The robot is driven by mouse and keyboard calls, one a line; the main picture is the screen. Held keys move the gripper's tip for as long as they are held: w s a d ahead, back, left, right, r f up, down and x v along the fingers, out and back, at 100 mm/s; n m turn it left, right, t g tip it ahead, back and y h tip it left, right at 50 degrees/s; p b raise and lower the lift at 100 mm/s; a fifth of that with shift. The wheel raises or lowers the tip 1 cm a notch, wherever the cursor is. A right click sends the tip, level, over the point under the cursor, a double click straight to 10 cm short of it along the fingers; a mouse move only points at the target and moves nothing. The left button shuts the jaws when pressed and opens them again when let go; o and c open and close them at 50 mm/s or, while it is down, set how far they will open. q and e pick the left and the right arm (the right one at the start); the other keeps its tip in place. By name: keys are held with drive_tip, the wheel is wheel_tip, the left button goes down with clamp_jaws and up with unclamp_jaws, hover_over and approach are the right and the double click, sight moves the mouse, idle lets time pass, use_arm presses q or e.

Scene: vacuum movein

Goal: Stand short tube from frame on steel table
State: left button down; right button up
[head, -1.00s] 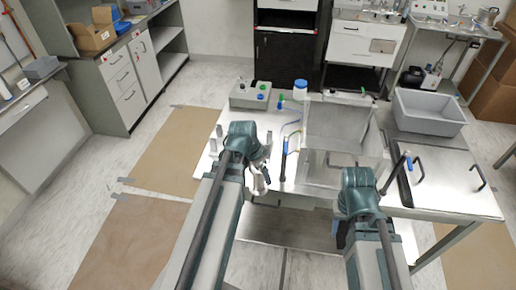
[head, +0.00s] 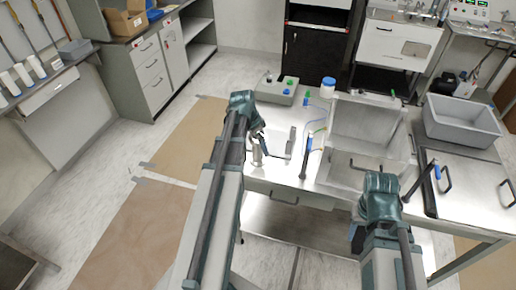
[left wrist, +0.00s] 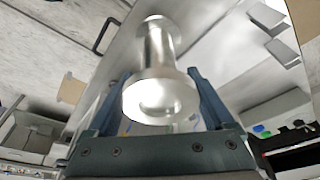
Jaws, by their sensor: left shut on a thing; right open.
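A short steel tube (head: 257,156) with flanged ends is held by my left gripper (head: 263,143) near the front left of the steel table (head: 285,184). In the left wrist view the tube (left wrist: 157,65) sits between the two fingers (left wrist: 162,98), with one round flange towards the camera. It looks roughly upright in the head view; I cannot tell whether its lower end touches the table. My right gripper (head: 357,237) is low in front of the table's edge, dark and partly hidden by its arm, with nothing seen in it. I cannot make out the frame clearly.
A grey bin (head: 460,120) stands right.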

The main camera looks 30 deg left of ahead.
sight(258, 148)
use_arm(q)
drive_tip(key=shift+w+a, duration=0.2)
drive_tip(key=shift+a, duration=0.1)
drive_tip(key=f+b, duration=0.2)
drive_tip(key=shift+w+a+f+b, duration=0.1)
drive_tip(key=shift+a+f+b, duration=0.2)
drive_tip(key=shift+f+b, duration=0.6)
drive_tip(key=shift+b, duration=0.05)
drive_tip(key=shift+r, duration=0.1)
unclamp_jaws()
